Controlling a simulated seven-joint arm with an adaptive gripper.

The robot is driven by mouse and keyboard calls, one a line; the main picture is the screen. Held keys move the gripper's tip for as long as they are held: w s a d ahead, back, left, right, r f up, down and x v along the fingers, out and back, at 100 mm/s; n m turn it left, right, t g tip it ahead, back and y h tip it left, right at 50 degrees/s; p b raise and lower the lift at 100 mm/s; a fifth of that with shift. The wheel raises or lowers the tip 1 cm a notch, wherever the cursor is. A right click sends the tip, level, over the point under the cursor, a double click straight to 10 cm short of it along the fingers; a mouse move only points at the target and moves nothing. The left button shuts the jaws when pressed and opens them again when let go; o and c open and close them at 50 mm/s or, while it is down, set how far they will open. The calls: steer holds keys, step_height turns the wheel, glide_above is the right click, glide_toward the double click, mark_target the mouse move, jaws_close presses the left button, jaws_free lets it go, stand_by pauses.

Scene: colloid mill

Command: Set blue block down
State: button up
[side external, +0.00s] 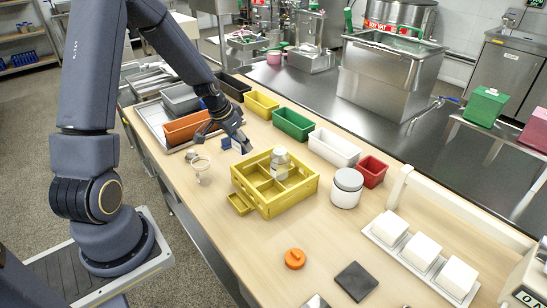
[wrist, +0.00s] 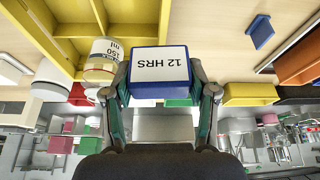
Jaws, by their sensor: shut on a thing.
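In the wrist view the blue block (wrist: 158,88), with a white face reading "12 HRS", sits between the two fingers of my gripper (wrist: 160,97), which is shut on it. The label reads upside down there. In the side external view my gripper (side external: 238,143) is over the left part of the wooden table, left of the yellow divided box. Blue shows by the fingers (side external: 228,143), partly hidden by them. A separate small blue piece (wrist: 260,32) lies on the table in the wrist view. The gap between block and table cannot be told.
The yellow divided box (side external: 247,183) holds a white-lidded jar (side external: 281,160). A clear cup (side external: 201,170) stands left of it. An orange bin (side external: 187,127) and green bin (side external: 293,124) are near. A white jar (side external: 347,188) and orange knob (side external: 295,258) stand right.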

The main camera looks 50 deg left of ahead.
steer(key=s+d+m+h, duration=0.1)
steer(key=s+d+m, duration=0.2)
steer(key=d, duration=0.8)
steer(key=s+d+m+g+h, duration=0.1)
steer(key=s+d+m, duration=0.15)
steer(key=d, duration=0.75)
steer(key=s+d+m+h, duration=0.15)
steer(key=d+m, duration=0.25)
steer(key=d, duration=0.7)
glide_toward(344, 246)
steer(key=shift+w+d+f, duration=0.65)
steer(key=shift+d+f, duration=0.1)
steer(key=shift+d, duration=0.05)
steer(key=shift+w+f, duration=0.15)
steer(key=shift+f, duration=0.05)
steer(key=shift+w+d+f, duration=0.1)
steer(key=shift+w+f, duration=0.1)
steer(key=shift+f, duration=1.55)
